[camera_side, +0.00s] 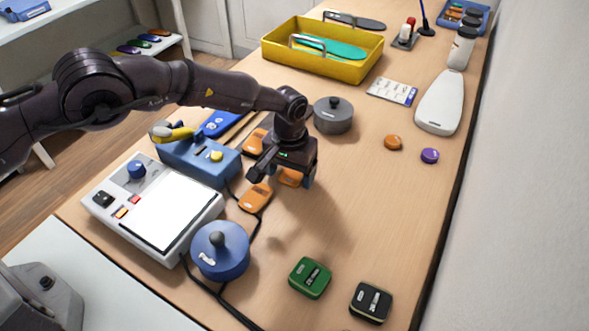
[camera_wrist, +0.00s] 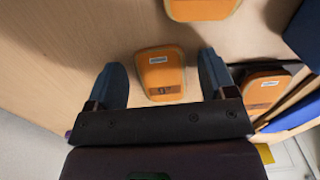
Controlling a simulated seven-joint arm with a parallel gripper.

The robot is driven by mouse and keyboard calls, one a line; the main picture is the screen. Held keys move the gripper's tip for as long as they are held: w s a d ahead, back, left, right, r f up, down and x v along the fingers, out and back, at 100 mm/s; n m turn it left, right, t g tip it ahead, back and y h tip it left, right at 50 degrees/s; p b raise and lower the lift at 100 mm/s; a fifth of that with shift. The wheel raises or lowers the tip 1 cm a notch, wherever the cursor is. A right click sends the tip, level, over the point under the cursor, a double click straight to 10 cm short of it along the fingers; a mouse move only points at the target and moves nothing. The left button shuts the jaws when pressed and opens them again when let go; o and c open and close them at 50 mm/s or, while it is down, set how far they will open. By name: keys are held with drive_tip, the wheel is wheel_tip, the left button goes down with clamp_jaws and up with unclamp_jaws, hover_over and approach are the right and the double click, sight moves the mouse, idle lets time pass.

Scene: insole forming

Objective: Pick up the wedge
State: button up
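Several similar orange pieces lie near my gripper; I take the orange wedge (camera_wrist: 161,75) to be the one between its fingers. In the side view this wedge (camera_side: 291,178) is partly hidden behind the gripper. My gripper (camera_wrist: 160,62) is open, with a blue finger on each side of the wedge and a gap on both sides. In the side view my gripper (camera_side: 283,178) points down low over the table. Whether the fingertips reach the table is hard to tell.
Another orange piece (camera_side: 255,198) lies left of the gripper, and one (camera_side: 256,141) lies behind it by the blue box (camera_side: 199,160). A grey lidded pot (camera_side: 333,117) stands behind, a blue round pot (camera_side: 220,251) in front.

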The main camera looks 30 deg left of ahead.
drive_tip(key=c, duration=0.8)
